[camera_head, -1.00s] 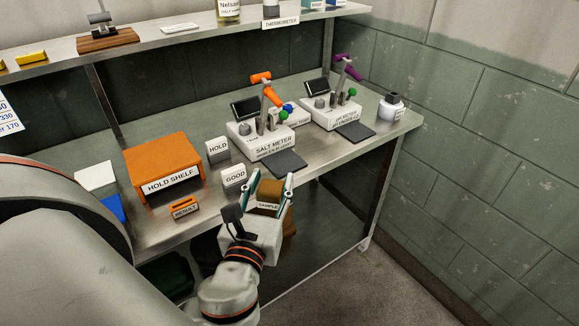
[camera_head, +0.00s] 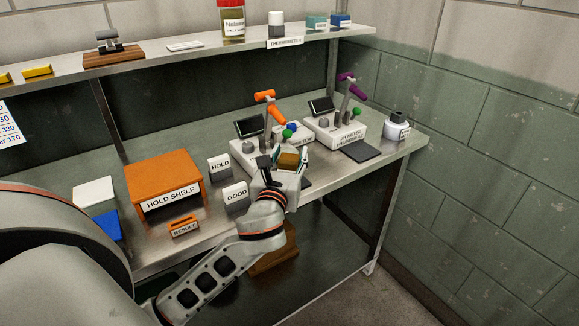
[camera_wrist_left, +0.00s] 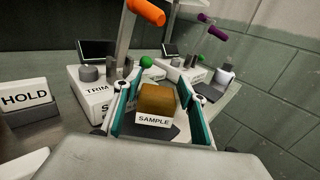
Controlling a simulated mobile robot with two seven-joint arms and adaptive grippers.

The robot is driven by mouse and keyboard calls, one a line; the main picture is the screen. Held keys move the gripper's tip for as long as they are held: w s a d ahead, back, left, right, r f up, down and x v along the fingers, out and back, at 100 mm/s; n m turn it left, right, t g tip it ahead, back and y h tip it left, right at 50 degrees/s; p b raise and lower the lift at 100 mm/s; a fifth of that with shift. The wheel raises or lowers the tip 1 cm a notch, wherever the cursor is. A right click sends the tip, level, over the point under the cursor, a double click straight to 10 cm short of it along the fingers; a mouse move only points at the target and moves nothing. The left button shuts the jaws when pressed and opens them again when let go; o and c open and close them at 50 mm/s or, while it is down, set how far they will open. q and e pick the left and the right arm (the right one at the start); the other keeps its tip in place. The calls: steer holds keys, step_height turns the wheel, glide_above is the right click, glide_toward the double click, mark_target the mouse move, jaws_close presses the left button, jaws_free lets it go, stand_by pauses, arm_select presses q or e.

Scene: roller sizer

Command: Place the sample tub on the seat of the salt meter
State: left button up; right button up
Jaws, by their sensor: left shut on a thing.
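The sample tub is a brown block with a white SAMPLE label; in the wrist view the sample tub (camera_wrist_left: 156,100) sits between the teal finger pads. My left gripper (camera_head: 290,160) is shut on the tub (camera_head: 288,161), in front of the salt meter. The salt meter (camera_head: 243,148) is a white box with a dark screen, an orange-handled lever and a green knob; my gripper hides its front label in the head view. Its dark seat plate (camera_wrist_left: 165,131) shows below and around the tub in the wrist view. I cannot tell whether the tub touches it. My right gripper is not in view.
A second meter (camera_head: 322,129) with a purple handle and dark plate stands to the right, with a white bottle (camera_head: 396,127) beyond it. An upper shelf (camera_head: 190,53) runs behind.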

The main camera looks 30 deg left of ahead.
mark_target(289, 167)
arm_select(q)
step_height(289, 167, down, 4)
steer(key=shift+r+b, duration=0.15)
steer(key=shift+b, duration=0.55)
steer(key=shift+r, duration=0.15)
steer(key=o, duration=1.3)
steer(key=shift+s+d, duration=0.15)
steer(key=shift+s, duration=0.15)
steer(key=v, duration=1.1)
steer(key=shift+s+p, duration=0.25)
steer(key=shift+p, duration=0.05)
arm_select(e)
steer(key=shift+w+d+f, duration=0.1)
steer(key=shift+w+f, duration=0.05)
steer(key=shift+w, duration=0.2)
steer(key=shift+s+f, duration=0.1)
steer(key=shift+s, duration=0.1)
